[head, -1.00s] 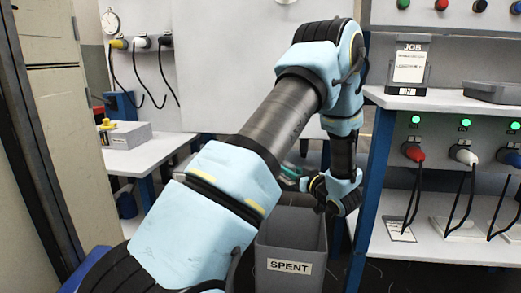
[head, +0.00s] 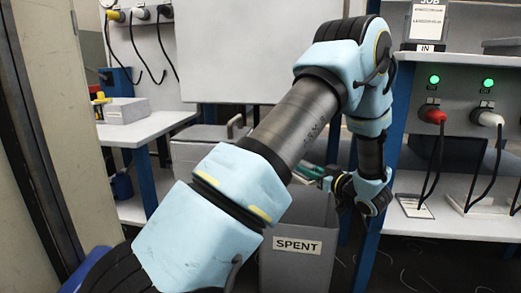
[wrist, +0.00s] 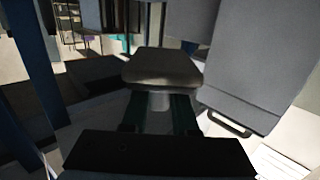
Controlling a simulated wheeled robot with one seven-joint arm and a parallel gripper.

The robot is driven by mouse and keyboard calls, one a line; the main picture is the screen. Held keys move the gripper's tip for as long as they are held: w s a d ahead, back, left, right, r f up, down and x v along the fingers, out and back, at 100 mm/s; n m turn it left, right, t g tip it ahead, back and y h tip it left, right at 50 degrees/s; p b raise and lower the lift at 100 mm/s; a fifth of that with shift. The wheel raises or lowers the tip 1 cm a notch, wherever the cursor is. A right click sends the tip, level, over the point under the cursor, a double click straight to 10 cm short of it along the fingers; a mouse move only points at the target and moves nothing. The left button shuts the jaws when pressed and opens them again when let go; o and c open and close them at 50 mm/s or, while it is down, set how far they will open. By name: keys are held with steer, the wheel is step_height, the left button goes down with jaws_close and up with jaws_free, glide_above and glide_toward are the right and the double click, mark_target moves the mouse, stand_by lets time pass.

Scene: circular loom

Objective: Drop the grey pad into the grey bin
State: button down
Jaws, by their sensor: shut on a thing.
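The grey pad (wrist: 163,68) is a dark, flat block with rounded corners in the wrist view. My gripper (wrist: 160,104) is shut on it, with green fingers at its near side, and holds it off any surface that I can see. The grey bin (head: 290,268) is an open-topped box labelled SPENT, low in the middle of the head view. In the head view my wrist is beside and above the bin's right far rim, and my arm hides part of the bin's opening. I cannot make out the pad in the head view.
A blue-posted workbench (head: 440,203) with plugs and cables stands right of the bin. A grey box with a handle (head: 205,148) is behind my arm. A white side table (head: 145,128) stands at left. A large grey panel with a dark handle (wrist: 255,75) fills the wrist view's right.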

steer(key=shift+f, duration=0.6)
steer(key=c, duration=0.6)
jaws_free()
steer(key=shift+s, duration=0.1)
steer(key=p+v, duration=0.3)
steer(key=v, duration=0.7)
steer(key=shift+s+d, duration=0.2)
steer(key=shift+d, duration=0.05)
